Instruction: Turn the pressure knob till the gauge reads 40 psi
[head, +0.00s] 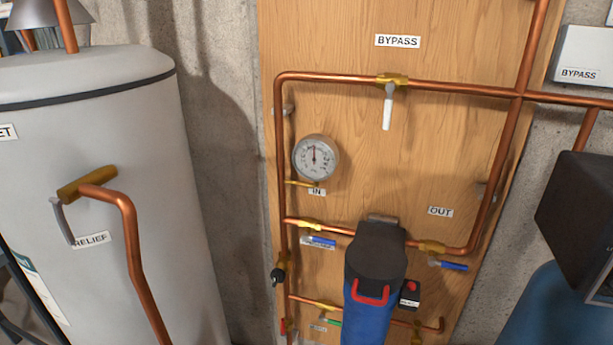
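A round white-faced gauge (316,157) is mounted on the wooden panel, left of its middle, above the IN label. Its needle points roughly straight up; the numbers are too small to read. A small black knob-like part (278,275) sits at the lower end of the left copper pipe. A small black box (409,295) with a label and a red spot is beside the blue filter. I cannot tell for sure which part is the pressure knob. Neither of my grippers shows in the head view.
A blue filter housing with a black cap (375,255) stands out from the panel (350,60). Copper pipes carry a white-handled BYPASS valve (388,107) and blue-handled valves (318,241). A grey tank (90,130) with a RELIEF pipe is at left; a dark box (577,220) is at right.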

